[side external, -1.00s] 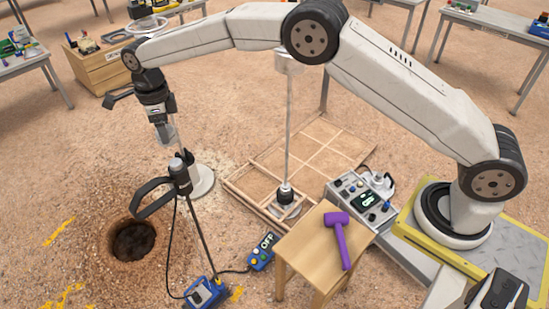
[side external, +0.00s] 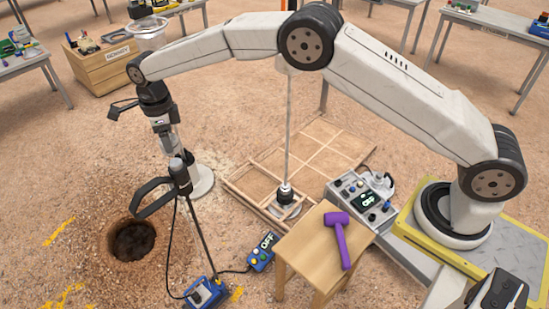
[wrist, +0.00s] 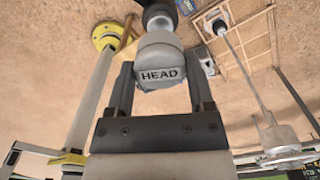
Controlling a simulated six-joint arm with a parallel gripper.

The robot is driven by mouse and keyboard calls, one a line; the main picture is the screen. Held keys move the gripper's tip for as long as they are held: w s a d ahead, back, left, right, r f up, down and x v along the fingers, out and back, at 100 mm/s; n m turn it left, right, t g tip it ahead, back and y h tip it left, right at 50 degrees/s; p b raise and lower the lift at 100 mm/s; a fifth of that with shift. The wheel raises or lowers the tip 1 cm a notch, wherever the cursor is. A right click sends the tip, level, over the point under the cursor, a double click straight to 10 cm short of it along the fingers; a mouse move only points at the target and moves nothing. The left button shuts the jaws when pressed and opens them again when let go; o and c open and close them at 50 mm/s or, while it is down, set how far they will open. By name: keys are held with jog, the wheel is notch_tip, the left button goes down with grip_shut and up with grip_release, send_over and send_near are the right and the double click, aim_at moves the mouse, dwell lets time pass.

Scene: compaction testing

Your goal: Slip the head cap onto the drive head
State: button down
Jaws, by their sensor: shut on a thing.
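My gripper (side external: 162,122) points downward on the left of the side external view. It also shows in the wrist view (wrist: 162,95), with its two fingers shut on the grey head cap (wrist: 160,65), which is marked HEAD. In the side external view the head cap (side external: 173,142) hangs just above the dark upright post top that looks like the drive head (side external: 176,165). In the wrist view part of a dark and grey round piece (wrist: 158,14) shows beyond the cap. I cannot tell whether the cap touches it.
A curved dark bracket (side external: 150,197) sticks out from the post above a round hole (side external: 131,240). A blue box (side external: 205,292) is at the post's foot. A purple mallet (side external: 340,238) lies on a wooden stool (side external: 305,245). A wooden grid frame (side external: 318,145) lies behind.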

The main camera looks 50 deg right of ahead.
aim_at(175, 162)
jog(key=shift+f, duration=1.55)
jog(key=shift+f, duration=1.55)
dwell(0.6)
grip_release()
jog(key=shift+r, duration=0.15)
jog(key=shift+r, duration=2.35)
jog(key=shift+r, duration=3.95)
jog(key=shift+d, duration=0.1)
